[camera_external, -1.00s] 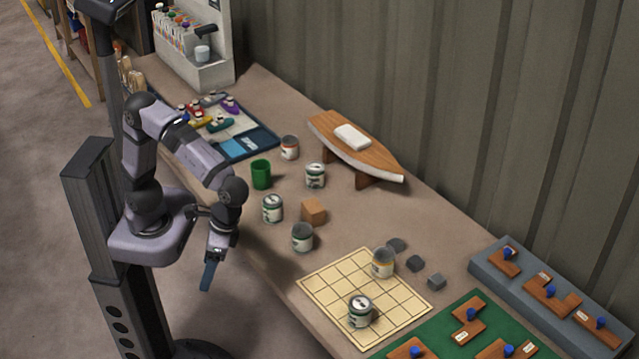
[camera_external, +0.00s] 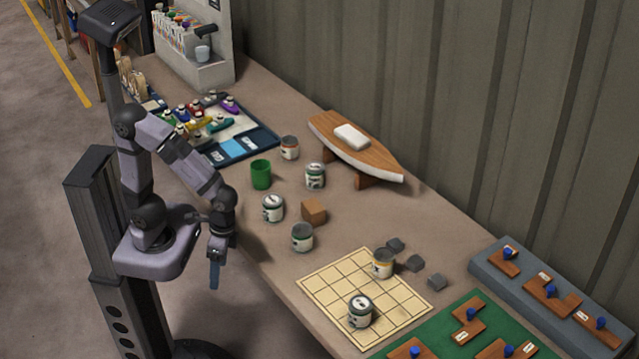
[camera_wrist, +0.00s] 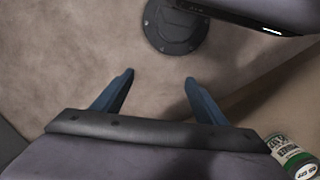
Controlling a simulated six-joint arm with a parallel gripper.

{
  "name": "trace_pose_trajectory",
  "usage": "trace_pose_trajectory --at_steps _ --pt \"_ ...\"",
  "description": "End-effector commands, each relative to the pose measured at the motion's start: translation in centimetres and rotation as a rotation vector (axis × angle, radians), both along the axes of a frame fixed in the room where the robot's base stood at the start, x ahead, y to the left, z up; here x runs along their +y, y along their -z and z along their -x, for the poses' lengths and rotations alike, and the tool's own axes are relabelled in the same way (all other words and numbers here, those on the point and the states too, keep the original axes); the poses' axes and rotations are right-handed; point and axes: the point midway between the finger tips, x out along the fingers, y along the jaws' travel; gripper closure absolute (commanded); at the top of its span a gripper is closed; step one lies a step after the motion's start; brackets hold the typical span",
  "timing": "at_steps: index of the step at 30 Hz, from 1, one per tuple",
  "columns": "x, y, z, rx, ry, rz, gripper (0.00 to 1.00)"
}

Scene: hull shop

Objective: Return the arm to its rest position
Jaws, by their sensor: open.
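My gripper (camera_external: 214,274) hangs pointing down beside the near left edge of the workbench, in front of my base, over the floor. In the wrist view my gripper (camera_wrist: 160,76) shows its two blue fingers spread apart with nothing between them. Below them is bare floor and a dark round foot. My arm is folded close above its base, with the forearm sloping down to the wrist.

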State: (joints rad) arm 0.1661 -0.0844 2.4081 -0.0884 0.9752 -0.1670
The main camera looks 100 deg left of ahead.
Motion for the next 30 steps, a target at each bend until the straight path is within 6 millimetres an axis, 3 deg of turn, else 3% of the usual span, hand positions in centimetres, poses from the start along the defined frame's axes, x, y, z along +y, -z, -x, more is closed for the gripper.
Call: trace_pose_trajectory --at_steps 1,7,9,24,30 --pt "1.3 1.6 -0.2 -0.034 0.001 -0.007 0.34" --pt "5.7 5.6 -0.8 -0.169 0.049 -0.043 0.34" --pt "5.5 2.8 -1.0 -0.171 0.057 -0.042 0.34" --pt "5.4 -7.1 -1.0 -0.167 0.053 -0.042 0.34" --pt "5.4 -9.0 -1.0 -0.166 0.053 -0.041 0.34"
